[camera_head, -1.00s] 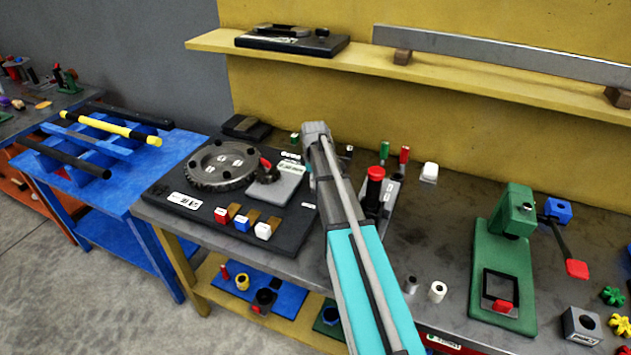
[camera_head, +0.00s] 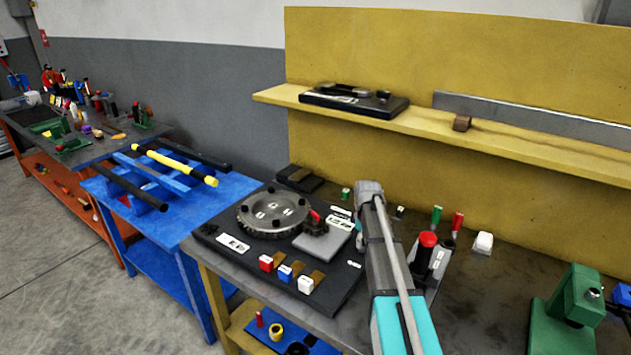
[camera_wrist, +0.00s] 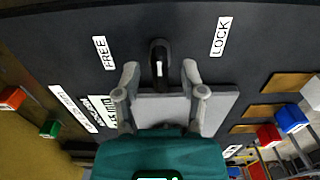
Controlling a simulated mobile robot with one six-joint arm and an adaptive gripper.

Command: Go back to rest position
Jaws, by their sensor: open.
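The positioner's black base (camera_head: 330,292) lies on the grey bench, with a round toothed metal disc (camera_head: 272,214) and a grey plate (camera_head: 323,238) on it. In the wrist view my gripper (camera_wrist: 160,76) is open, with its two grey fingers apart. A black upright lever or knob (camera_wrist: 158,58) with a white mark shows between the fingertips, on the black panel. I cannot tell whether the fingers touch it. A FREE label (camera_wrist: 104,52) and a LOCK label (camera_wrist: 221,37) sit either side of it.
Red, blue and white blocks (camera_head: 285,273) line the base's front edge. A red-topped post (camera_head: 427,246) stands right of my arm, and a green fixture (camera_head: 568,312) farther right. A yellow shelf (camera_head: 420,112) runs behind. A blue table (camera_head: 160,215) stands at the left.

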